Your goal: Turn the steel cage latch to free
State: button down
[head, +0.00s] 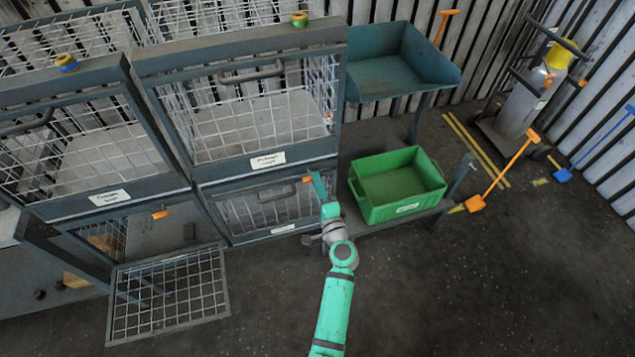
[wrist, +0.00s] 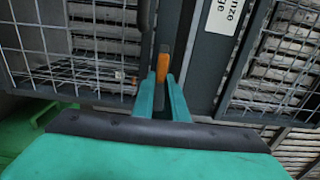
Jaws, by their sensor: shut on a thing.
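An orange latch handle (wrist: 162,64) sits on the dark frame bar beside a mesh door in the wrist view. My gripper (wrist: 162,80) has its two teal fingers closed around this handle, one on each side. In the head view my gripper (head: 319,184) is at the upper right corner of the lower right cage (head: 260,207), and a bit of orange latch (head: 307,179) shows beside it. The door of that cage looks closed. The fingers partly hide the latch, and its exact turn is hard to tell. The cage's label is too small to read.
A green crate (head: 409,209) stands on a low shelf just right of my gripper. The lower left cage has its mesh door (head: 168,293) swung down open, with an orange latch (head: 160,214) above. Larger mesh cages (head: 262,128) stand above. The floor in front is clear.

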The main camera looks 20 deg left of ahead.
jog(key=shift+d, duration=0.15)
jog(key=c, duration=1.8)
grip_release()
jog(key=shift+o, duration=0.2)
jog(key=v, duration=1)
jog(key=shift+s+d, duration=0.25)
jog(key=shift+f, duration=0.15)
